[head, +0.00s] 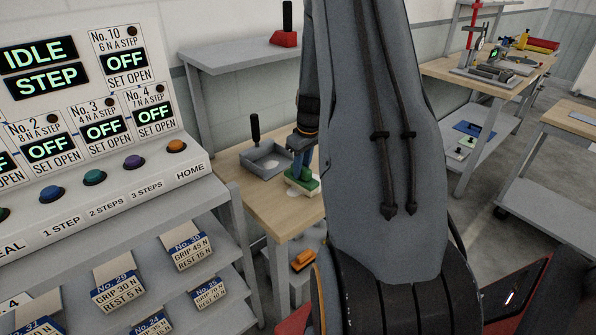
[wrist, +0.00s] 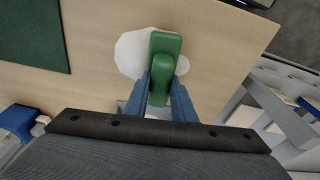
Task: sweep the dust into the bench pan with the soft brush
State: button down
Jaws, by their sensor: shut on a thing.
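The soft brush (head: 303,185) has a green body with a pale lower edge and is at the wooden bench top in the head view. My gripper (head: 301,160) is shut on it from above, and its blue fingers flank the green handle (wrist: 164,58) in the wrist view. The dust is a pale whitish patch (wrist: 130,50) on the wood, under and to both sides of the brush. The bench pan (head: 268,165) is a grey shallow tray with an upright black handle, left of the brush in the head view. I cannot tell whether the bristles touch the wood.
A grey shelf (head: 240,53) stands above the back of the bench. A control panel (head: 85,110) is close on the left. An orange item (head: 303,260) sits below the bench. A dark green sheet (wrist: 30,36) lies on the wood in the wrist view.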

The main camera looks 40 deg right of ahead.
jog(key=shift+d, duration=0.75)
jog(key=shift+w+a+r, duration=0.1)
jog(key=shift+w, duration=0.75)
jog(key=shift+w+a+f+b, duration=0.2)
jog(key=shift+w+b, duration=0.1)
jog(key=shift+w, duration=0.35)
jog(key=shift+w+a+f+b, duration=0.15)
jog(key=shift+w+b, duration=0.1)
jog(key=shift+w, duration=0.4)
jog(key=shift+r, duration=0.15)
notch_tip(320, 180, up, 7)
jog(key=p, duration=0.4)
